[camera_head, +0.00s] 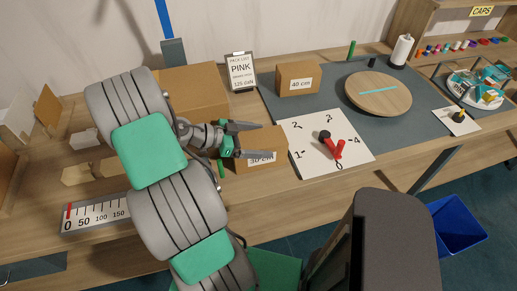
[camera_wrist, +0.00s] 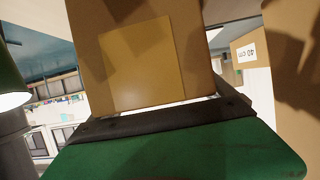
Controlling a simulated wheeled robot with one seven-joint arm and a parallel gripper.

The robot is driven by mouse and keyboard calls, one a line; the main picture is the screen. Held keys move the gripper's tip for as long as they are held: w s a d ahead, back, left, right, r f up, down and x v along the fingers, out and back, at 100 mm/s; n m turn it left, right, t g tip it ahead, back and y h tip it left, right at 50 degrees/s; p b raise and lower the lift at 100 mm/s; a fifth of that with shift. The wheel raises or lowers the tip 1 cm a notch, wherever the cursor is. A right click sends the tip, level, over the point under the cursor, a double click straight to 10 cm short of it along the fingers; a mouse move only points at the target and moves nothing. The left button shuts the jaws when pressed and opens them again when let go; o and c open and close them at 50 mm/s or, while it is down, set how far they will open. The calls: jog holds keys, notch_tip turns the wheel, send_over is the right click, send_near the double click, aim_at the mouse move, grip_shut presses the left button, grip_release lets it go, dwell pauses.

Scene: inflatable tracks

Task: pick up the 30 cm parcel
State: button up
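The 30 cm parcel (camera_head: 276,141) is a brown cardboard box with a white label, sitting on the bench left of the white dial sheet. My gripper (camera_head: 263,139) is at this parcel, its fingers spread apart, one over its far side and one across its front. The lower finger partly covers the label. I cannot tell whether either finger touches the cardboard. In the wrist view, a cardboard box (camera_wrist: 150,50) fills the middle, close beyond the dark finger and green gripper part. Its label does not show there.
A 40 cm parcel (camera_head: 297,79) stands behind to the right; its label also shows in the wrist view (camera_wrist: 250,51). A larger carton (camera_head: 195,84) is behind my arm. The dial sheet (camera_head: 310,160) holds a red-and-black item. A round wooden board (camera_head: 378,105) lies further right.

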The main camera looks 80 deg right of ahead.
jog(key=c, duration=1.8)
jog(key=shift+c, duration=0.5)
jog(key=shift+r, duration=0.15)
